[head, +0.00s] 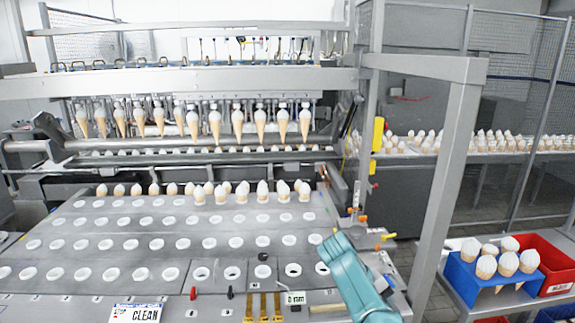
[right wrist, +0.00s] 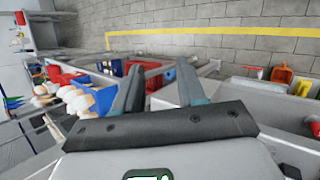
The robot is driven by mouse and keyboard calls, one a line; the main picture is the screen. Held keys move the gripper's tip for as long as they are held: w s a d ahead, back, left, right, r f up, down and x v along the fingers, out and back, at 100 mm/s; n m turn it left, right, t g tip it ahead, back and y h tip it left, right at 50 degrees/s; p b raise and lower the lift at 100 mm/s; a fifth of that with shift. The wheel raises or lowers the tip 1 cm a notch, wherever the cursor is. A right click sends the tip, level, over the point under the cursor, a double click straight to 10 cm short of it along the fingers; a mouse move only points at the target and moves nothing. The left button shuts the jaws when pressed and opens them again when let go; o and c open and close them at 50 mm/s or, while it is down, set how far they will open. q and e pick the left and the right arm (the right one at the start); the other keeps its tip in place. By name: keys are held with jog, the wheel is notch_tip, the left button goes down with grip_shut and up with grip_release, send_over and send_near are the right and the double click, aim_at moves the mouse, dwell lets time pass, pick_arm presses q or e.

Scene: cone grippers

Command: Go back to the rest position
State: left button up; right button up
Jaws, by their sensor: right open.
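My right gripper (right wrist: 162,85) shows in the right wrist view. Its two dark fingers stand apart with nothing between them. In the head view my teal right arm (head: 358,283) comes in from the lower right, over the right front edge of the perforated grey table (head: 225,230). I cannot make out its fingers there. My left gripper is in neither view. Several cones (head: 262,190) stand in the table's back row. More cones (head: 237,122) hang in a row from the machine above.
A blue crate (head: 470,277) with cones and a red bin (head: 548,258) stand on a side shelf at the right. A grey frame post (head: 445,190) rises right of my arm. A conveyor (head: 400,156) with many cones runs behind.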

notch_tip(320, 180, down, 12)
jog(key=w+a+n+t+y+b, duration=0.1)
jog(key=w+n+y, duration=0.1)
jog(key=n, duration=0.1)
jog(key=s+a+f+y+b, duration=0.1)
jog(key=s+a+f+y, duration=0.2)
jog(key=f, duration=0.4)
jog(key=s+a+f+y+b, duration=0.1)
jog(key=s+a+f, duration=0.1)
jog(key=s+f, duration=0.35)
jog(key=s+a+f+m+y+b, duration=0.2)
jog(key=s+a+f+y, duration=0.3)
jog(key=s+f, duration=0.45)
jog(key=s+r+m+t+b, duration=0.1)
jog(key=s+m, duration=0.3)
jog(key=s, duration=1.1)
jog(key=shift+s+d+r+m+t+b, duration=0.2)
jog(key=shift+d+r+m+t+b, duration=0.15)
jog(key=shift+t, duration=0.35)
jog(key=shift+a, duration=0.15)
jog(key=shift+s, duration=0.1)
